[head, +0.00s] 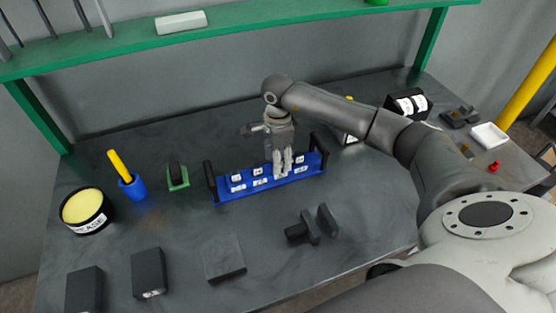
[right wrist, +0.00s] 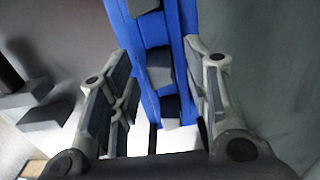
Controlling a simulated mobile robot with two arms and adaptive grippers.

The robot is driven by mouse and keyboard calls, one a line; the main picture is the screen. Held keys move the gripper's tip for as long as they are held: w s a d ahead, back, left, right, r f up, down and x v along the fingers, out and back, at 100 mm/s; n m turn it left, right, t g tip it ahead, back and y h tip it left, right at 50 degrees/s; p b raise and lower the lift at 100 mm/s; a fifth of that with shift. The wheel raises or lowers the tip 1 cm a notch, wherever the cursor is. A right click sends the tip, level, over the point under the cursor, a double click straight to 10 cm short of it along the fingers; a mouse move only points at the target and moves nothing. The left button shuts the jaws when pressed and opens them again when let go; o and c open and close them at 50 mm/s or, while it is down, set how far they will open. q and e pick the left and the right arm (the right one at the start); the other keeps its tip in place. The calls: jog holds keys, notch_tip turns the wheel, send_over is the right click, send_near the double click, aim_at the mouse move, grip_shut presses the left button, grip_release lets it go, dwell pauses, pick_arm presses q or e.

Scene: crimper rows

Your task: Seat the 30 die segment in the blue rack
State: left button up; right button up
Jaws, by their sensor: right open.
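The blue rack (head: 232,196) stands on the dark bench in the head view, with a black upright handle at each end and a row of small blocks with white tops in it. White labels run along its front, too small to read, so I cannot tell which block is the 30 die segment. My right gripper (head: 283,172) points down over the right half of the rack and hides part of it. In the right wrist view my open fingers (right wrist: 160,105) straddle the blue rack (right wrist: 188,20), with grey blocks (right wrist: 160,68) between them; none looks clamped. My left gripper is not in view.
A green-based item (head: 178,178), a blue cup (head: 133,187) and a grease tin (head: 86,212) stand left. Dark blocks (head: 224,259) lie in front, with a dark tool piece (head: 312,225). A black labelled box (head: 408,104) and white tray (head: 489,136) are at right.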

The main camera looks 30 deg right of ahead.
notch_tip(320, 180, up, 11)
jog(key=shift+f, duration=0.15)
dwell(0.5)
